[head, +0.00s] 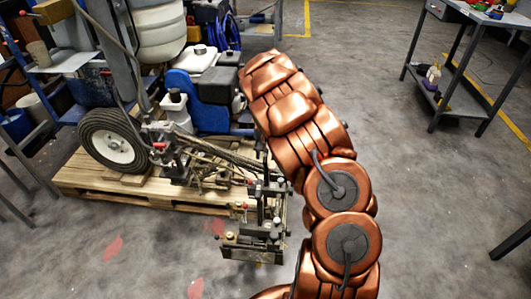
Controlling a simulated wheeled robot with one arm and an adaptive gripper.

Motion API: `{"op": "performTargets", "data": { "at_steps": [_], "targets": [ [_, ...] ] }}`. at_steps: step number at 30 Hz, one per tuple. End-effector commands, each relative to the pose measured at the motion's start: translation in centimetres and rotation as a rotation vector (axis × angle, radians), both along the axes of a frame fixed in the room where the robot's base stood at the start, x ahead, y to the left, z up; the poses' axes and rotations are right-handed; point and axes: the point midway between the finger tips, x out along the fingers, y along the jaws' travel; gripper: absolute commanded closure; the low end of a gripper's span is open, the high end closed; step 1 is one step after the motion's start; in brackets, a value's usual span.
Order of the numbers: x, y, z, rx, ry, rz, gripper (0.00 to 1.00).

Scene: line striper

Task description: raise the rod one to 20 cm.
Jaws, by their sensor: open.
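The line striper stands on a wooden pallet at the left of the head view, with a blue body (217,83), a black-tyred wheel (113,141) and a white tank. Several thin rods and linkages (213,160) run along its low front part to a metal bracket assembly (252,240) that overhangs the pallet. I cannot tell which of them is rod one. My copper arm rises from the bottom and bends up and left, covering part of the striper's right side. My gripper is not visible; the arm's far end lies in front of the striper's right side.
The pallet (95,184) has a front edge close to my arm. A metal shelf table (452,103) with small items stands at the upper right. Grey concrete floor (425,190) is clear to the right of my arm. Racks and bins crowd the left edge.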

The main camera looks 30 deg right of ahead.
Motion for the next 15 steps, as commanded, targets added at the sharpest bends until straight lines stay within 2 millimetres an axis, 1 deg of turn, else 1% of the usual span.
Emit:
{"op": "performTargets", "data": {
  "at_steps": [1, 2, 13, 15],
  "targets": [
    [0.00, 0.00, 0.01, 0.000, 0.000, 0.000, 0.58],
    [0.00, 0.00, 0.01, 0.000, 0.000, 0.000, 0.61],
    [-0.01, 0.01, 0.02, 0.000, 0.000, 0.000, 1.00],
    [0.00, 0.01, 0.03, 0.000, 0.000, 0.000, 1.00]
  ]
}}
